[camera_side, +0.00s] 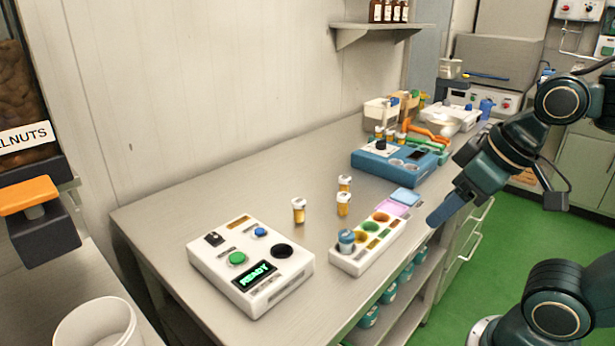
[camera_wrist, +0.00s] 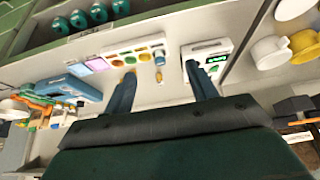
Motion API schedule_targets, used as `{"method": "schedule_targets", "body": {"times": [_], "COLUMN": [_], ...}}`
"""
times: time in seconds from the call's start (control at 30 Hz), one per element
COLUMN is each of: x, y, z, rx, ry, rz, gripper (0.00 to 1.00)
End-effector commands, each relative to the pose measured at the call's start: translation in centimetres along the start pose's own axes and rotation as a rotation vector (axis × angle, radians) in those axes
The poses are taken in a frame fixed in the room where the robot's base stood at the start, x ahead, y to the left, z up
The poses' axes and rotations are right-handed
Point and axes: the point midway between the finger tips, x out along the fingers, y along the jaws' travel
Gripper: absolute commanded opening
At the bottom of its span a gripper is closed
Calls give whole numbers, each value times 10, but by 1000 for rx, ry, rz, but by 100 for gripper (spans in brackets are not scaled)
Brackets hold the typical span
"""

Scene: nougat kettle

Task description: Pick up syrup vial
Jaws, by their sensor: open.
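Three amber vials with pale caps stand upright on the steel bench in the side view: a left vial (camera_side: 299,210), a middle vial (camera_side: 344,205) and a back vial (camera_side: 345,184). I cannot tell which is the syrup vial. A blue-grey capped piece (camera_side: 347,241) sits in the near end of the white strip tray (camera_side: 346,262). My gripper (camera_side: 432,220) is above the bench's right edge, apart from the vials. In the wrist view my gripper (camera_wrist: 161,72) has its fingers spread, with a small amber vial (camera_wrist: 158,76) showing between them, farther off.
A white box with a green button and READY display (camera_side: 222,272) stands at the near left. A blue device (camera_side: 372,162) and clutter stand at the back. Teal-lidded jars (camera_side: 370,317) are on the shelf below. Bare bench lies left of the vials.

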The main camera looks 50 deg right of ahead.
Motion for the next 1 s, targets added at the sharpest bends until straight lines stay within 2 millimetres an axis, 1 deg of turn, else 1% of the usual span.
{"method": "schedule_targets", "body": {"times": [0.27, 0.47, 0.57, 0.67, 0.83, 1.0], "x": [0, -2, -3, -4, -2, 5], "y": [0, 0, 1, 2, 5, 8], "z": [0, -10, -22, -40, -75, -111], "rx": [1, 37, 82, 145, 280, 421], "ry": [0, -13, -29, -49, -92, -136], "rz": [0, 2, 4, 8, 21, 39], "gripper": [57, 57, 57, 57, 57, 57]}}
